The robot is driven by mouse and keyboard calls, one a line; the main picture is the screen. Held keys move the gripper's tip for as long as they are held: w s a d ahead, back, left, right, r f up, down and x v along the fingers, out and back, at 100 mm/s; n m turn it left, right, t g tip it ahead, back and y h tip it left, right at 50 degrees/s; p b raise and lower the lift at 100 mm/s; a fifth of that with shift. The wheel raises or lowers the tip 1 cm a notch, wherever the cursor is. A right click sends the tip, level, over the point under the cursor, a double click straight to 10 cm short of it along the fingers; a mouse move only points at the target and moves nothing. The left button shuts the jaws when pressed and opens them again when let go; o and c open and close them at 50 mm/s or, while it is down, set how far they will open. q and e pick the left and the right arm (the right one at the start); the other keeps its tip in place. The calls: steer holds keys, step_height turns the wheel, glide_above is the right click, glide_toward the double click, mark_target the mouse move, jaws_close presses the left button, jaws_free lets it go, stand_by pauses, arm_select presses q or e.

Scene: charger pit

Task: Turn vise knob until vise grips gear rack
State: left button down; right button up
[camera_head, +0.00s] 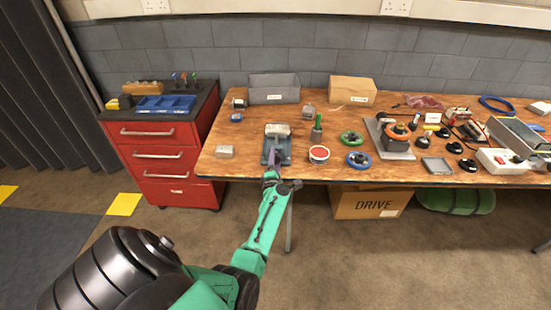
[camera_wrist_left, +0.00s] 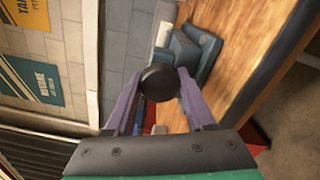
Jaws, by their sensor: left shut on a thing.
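The blue-grey vise (camera_head: 286,156) stands near the front edge of the wooden workbench, and its body also shows in the left wrist view (camera_wrist_left: 207,47). A pale grey block (camera_head: 277,129), perhaps the gear rack, lies at the vise's far end; I cannot tell whether the jaws touch it. My left gripper (camera_head: 271,173) reaches the vise's near end. In the left wrist view, its purple fingers (camera_wrist_left: 160,90) are shut on the round black vise knob (camera_wrist_left: 160,80). The knob is too small to make out in the head view. My right gripper is not in view.
A red and white round tin (camera_head: 319,155), a green-handled tool (camera_head: 317,128) and a blue ring (camera_head: 358,160) stand to the right of the vise. A small grey box (camera_head: 225,151) lies to its left. A red drawer cabinet (camera_head: 160,155) adjoins the bench's left end.

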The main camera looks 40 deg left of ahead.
arm_select(q)
steer(key=shift+a+r, duration=0.1)
steer(key=shift+a, duration=0.05)
stand_by(0.3)
steer(key=c, duration=0.5)
jaws_free()
steer(key=shift+o, duration=1.1)
steer(key=shift+s+d+p, duration=0.4)
steer(key=shift+s, duration=0.05)
steer(key=p+v, duration=0.3)
steer(key=v, duration=1)
steer(key=shift+s+p, duration=0.15)
steer(key=shift+p, duration=0.15)
steer(key=shift+d+f, duration=0.1)
steer(key=shift+f, duration=0.1)
